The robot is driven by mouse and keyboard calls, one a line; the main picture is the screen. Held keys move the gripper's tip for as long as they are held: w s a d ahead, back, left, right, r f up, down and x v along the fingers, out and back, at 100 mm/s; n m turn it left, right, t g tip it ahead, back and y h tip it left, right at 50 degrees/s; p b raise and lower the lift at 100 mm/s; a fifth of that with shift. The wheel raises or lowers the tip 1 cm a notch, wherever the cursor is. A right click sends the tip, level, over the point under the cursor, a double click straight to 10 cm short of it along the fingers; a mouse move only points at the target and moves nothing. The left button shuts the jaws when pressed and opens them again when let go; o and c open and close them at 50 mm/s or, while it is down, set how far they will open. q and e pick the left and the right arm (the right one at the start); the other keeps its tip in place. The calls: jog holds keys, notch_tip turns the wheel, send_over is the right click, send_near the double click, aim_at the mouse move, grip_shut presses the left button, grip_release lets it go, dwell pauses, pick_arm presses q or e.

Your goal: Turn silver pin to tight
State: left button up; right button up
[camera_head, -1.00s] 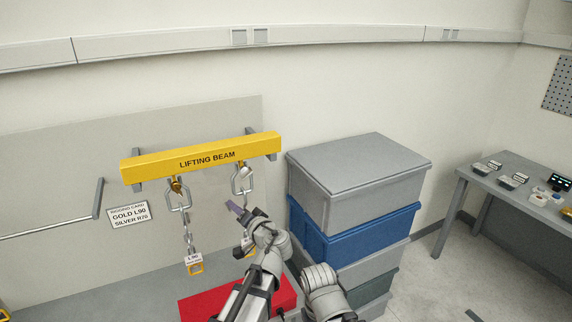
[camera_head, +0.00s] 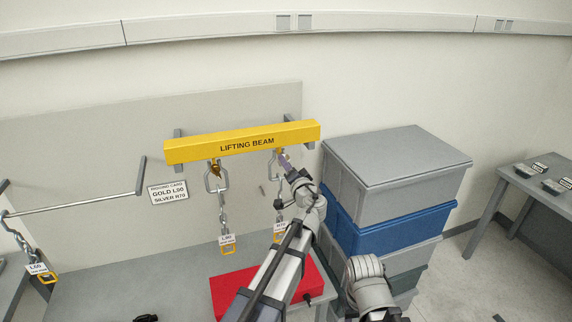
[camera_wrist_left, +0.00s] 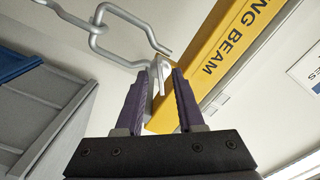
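The silver pin (camera_wrist_left: 163,76) is a small pale tab at the shackle under the right end of the yellow lifting beam (camera_head: 240,142). In the left wrist view it stands at the purple fingertips of my left gripper (camera_wrist_left: 166,72), between them. The fingers are apart, with yellow beam showing between them; whether they touch the pin is unclear. In the head view, my left gripper (camera_head: 284,160) is raised beside the right shackle and partly hides it. A gold pin (camera_head: 215,170) is in the left shackle (camera_head: 213,183). My right gripper is out of view.
A tagged chain hangs from each shackle above a red block (camera_head: 230,290). Stacked crates (camera_head: 395,170) stand close right of my left arm. A rigging card (camera_head: 168,193) reads "GOLD L90, SILVER R70". A rail (camera_head: 80,204) with another chain is at left.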

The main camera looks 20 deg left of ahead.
pick_arm(q)
jog(key=shift+w+a, duration=0.3)
grip_shut()
dwell(0.6)
